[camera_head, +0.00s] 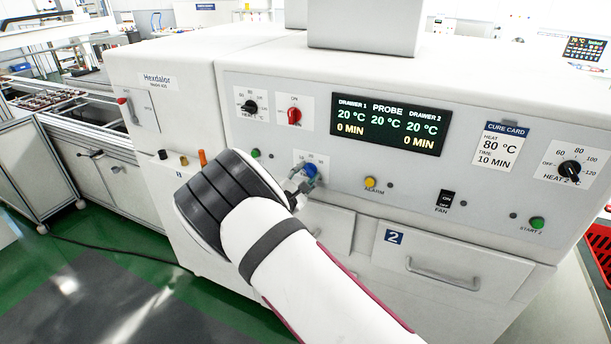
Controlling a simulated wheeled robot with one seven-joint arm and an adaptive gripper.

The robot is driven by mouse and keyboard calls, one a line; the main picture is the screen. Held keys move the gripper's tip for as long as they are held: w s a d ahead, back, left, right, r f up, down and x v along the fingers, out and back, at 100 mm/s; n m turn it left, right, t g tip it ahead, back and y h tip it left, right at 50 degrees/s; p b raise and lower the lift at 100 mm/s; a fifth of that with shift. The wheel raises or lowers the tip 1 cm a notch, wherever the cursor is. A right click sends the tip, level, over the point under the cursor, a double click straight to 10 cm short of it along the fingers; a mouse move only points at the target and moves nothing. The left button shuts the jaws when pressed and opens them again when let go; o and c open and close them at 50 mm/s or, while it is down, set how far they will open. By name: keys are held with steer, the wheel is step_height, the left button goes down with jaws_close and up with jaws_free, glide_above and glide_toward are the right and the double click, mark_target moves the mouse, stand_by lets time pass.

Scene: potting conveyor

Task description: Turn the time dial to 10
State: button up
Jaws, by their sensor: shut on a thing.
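The blue dial (310,169), which I take for the time dial, sits on a white scale plate in the lower middle of the oven's control panel. My gripper (303,178) reaches it from the lower left and is shut on it. My arm and gripper hide the lower left of the plate, so the dial's pointer and most of its numbers cannot be read. The display (390,124) reads 20 °C and 0 MIN for both drawers. The cure card (496,146) reads heat 80 °C and time 10 MIN.
Close by on the panel are a green button (255,154), a yellow alarm light (370,183), a red switch (294,116) and the fan switch (445,200). Black heat dials (249,106) sit at the upper left and far right. The drawer 2 handle (443,275) sticks out below.

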stand_by(0.3)
steer(key=o, duration=1.2)
steer(key=shift+c, duration=0.2)
steer(key=shift+s, duration=0.1)
steer(key=v, duration=1.1)
steer(key=shift+s+a, duration=0.15)
steer(key=shift+s, duration=0.25)
